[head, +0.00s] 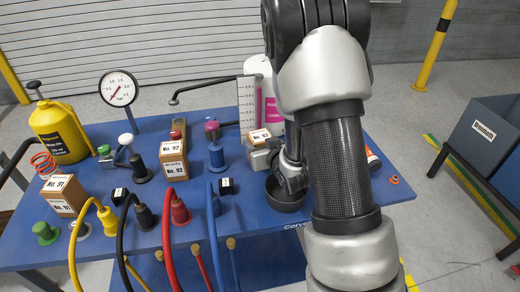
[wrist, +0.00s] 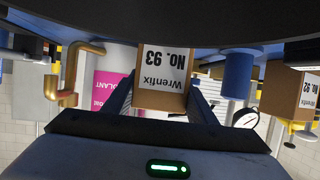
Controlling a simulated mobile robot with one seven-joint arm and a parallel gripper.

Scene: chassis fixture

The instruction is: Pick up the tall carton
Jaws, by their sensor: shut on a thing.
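A brown carton labelled Wrenfix No. 93 (wrist: 162,78) sits between the two fingers of my gripper (wrist: 160,102) in the wrist view, where it appears upside down. The gripper is shut on it. In the head view the top of this carton (head: 260,134) shows just above my gripper (head: 262,154), which hides its lower part. I cannot tell whether it touches the table. A carton labelled No. 92 (head: 173,160) stands at mid-table, and it also shows at the right of the wrist view (wrist: 290,92). A carton labelled No. 91 (head: 62,195) stands at the left. The full height of No. 93 is hidden.
The blue table (head: 130,235) is crowded. A gauge (head: 118,89), a yellow can (head: 60,130), a ruled plate (head: 248,105) and a white and pink container (head: 263,85) stand at the back. Coloured hoses rise in front. A dark round dish (head: 287,200) is beside my wrist.

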